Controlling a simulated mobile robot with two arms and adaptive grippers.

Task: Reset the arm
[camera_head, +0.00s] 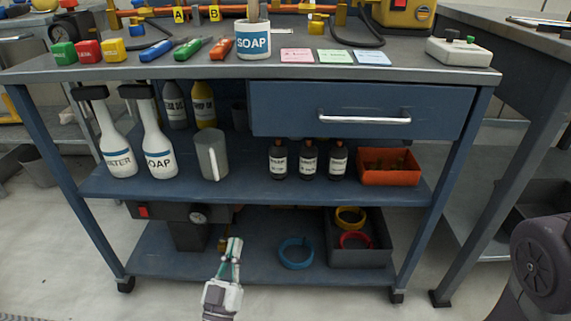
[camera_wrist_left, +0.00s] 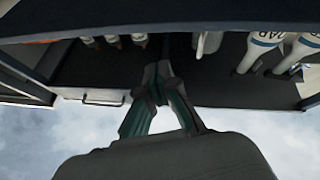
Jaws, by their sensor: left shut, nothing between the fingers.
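My left gripper (camera_head: 235,243) shows at the bottom of the head view, in front of the cart's lowest shelf (camera_head: 205,268). Its fingers are together with nothing between them. On my right side, only a dark arm part of mine shows at the right edge of the head view; the right gripper is out of view.
A blue ring (camera_head: 296,253) lies on the lowest shelf, right of my gripper, beside a dark bin (camera_head: 360,259) with a yellow and a red ring.

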